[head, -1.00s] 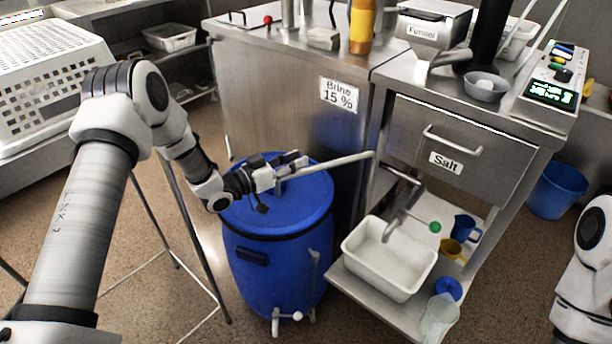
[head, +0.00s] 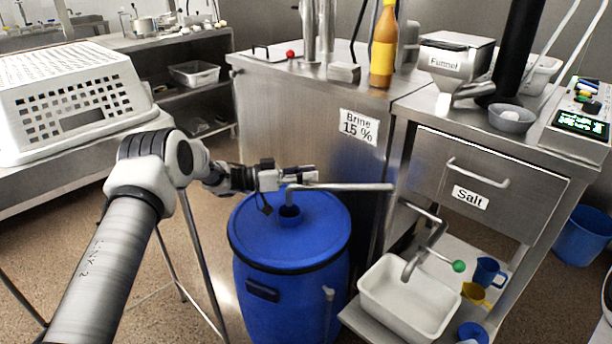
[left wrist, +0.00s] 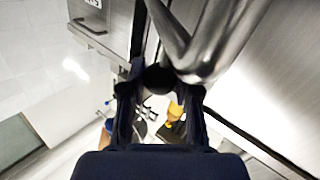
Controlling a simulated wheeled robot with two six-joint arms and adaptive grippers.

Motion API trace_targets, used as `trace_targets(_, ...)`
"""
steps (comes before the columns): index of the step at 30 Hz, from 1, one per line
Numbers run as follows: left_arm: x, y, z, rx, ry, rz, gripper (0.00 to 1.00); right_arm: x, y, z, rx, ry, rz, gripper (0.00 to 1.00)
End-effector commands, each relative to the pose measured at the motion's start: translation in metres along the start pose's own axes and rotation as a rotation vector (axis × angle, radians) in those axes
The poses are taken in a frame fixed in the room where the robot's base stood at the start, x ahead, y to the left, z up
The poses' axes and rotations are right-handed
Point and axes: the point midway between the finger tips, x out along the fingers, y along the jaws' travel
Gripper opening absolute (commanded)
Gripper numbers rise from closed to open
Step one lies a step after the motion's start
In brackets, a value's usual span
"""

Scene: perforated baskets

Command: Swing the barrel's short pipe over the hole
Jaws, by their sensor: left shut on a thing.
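The blue barrel (head: 265,252) stands upright on the floor in the middle of the head view. Its lid has a dark hole (head: 290,213). A bent grey metal pipe (head: 350,187) runs from my left gripper (head: 305,178) to the right, with a short downward leg above the hole. I cannot tell whether that leg is inside the hole or just over it. The left gripper is shut on the pipe near its bend. In the left wrist view the pipe (left wrist: 205,45) crosses close to the fingers (left wrist: 160,105). My right gripper is out of view.
The steel cabinet with the Brine sign (head: 358,127) stands close behind the barrel. A second bent pipe with a green ball (head: 458,266) hangs over a white tub (head: 375,305) to the right. A perforated white basket (head: 70,95) is at the left.

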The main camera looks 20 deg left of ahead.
Motion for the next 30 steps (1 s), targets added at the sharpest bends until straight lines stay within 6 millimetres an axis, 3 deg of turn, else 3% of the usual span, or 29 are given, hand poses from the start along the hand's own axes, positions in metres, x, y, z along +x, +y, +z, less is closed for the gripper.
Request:
trace_targets(2, 0.0, -0.002, -0.004, 0.005, 0.006, -0.008, 0.0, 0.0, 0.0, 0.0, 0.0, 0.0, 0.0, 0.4)
trace_targets(3, 0.0, -0.002, -0.005, 0.005, 0.007, -0.009, 0.38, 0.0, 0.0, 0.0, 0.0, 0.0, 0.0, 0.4)
trace_targets(5, 0.0, -0.002, -0.005, 0.005, 0.007, -0.009, 0.57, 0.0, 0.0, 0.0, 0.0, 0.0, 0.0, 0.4)
trace_targets(20, 0.0, 0.002, -0.004, 0.001, 0.007, -0.014, 0.57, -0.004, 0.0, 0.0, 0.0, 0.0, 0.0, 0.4)
trace_targets(25, -0.002, 0.018, -0.005, -0.004, 0.019, -0.073, 0.57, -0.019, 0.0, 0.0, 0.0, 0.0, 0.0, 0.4)
trace_targets(30, -0.004, 0.045, 0.0, -0.007, 0.039, -0.186, 0.57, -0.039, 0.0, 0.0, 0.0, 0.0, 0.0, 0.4)
